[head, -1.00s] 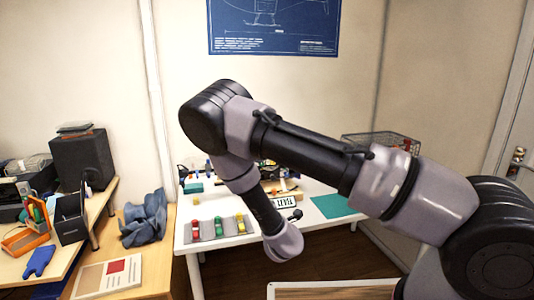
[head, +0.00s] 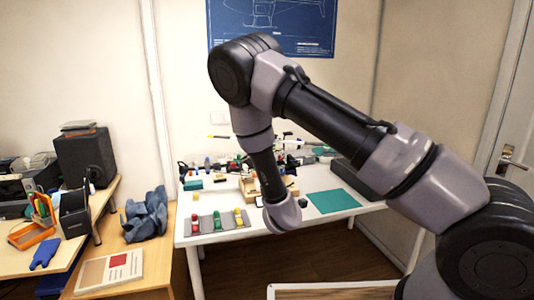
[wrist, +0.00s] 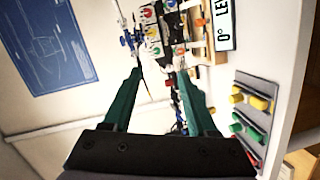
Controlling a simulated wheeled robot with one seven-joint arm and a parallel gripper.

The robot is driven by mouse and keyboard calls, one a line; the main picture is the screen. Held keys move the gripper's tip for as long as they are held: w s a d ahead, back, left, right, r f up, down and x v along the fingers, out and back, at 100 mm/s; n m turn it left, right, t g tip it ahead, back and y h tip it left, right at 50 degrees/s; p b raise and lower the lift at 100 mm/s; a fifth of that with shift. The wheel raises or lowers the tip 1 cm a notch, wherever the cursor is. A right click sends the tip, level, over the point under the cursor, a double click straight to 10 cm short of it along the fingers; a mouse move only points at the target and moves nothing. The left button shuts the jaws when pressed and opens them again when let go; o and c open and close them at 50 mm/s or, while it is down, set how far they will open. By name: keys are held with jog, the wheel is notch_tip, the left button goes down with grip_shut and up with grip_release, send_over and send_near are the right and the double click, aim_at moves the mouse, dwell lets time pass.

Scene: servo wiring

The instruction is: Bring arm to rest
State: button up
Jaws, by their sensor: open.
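My gripper (wrist: 160,82) shows in the wrist view with its two green fingers spread apart and nothing between them. Behind the fingers lie the white table and the items along its back. In the head view my arm reaches in from the right, bends at a high elbow and drops toward the front of the white table (head: 215,236). The gripper's fingers are hidden in the head view behind the rounded wrist link.
A grey tray (head: 208,221) with red, green and yellow parts lies at the table's front left. A teal mat (head: 333,201) lies at the right. A wooden holder (wrist: 196,40) and a "0° LEV" sign (wrist: 222,22) show in the wrist view. A side desk stands left.

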jog(key=s+d+r+m+g, duration=0.1)
jog(key=d+r+m+g, duration=0.2)
jog(key=d+r+m, duration=0.6)
jog(key=s+d+r+m+g, duration=0.1)
jog(key=d+r+m+g, duration=0.3)
jog(key=r, duration=0.8)
jog(key=s+d+r+m, duration=0.2)
jog(key=s+d+r, duration=0.1)
jog(key=s, duration=0.6)
jog(key=s+d+r+m+g, duration=0.1)
jog(key=s+d+r+m, duration=0.1)
jog(key=s+r, duration=0.3)
jog(key=s+d+r+m+g, duration=0.1)
jog(key=s+d+r+m, duration=0.2)
jog(key=s, duration=1)
notch_tip(320, 180, up, 2)
jog(key=shift+d+r, duration=0.1)
jog(key=shift+d, duration=0.9)
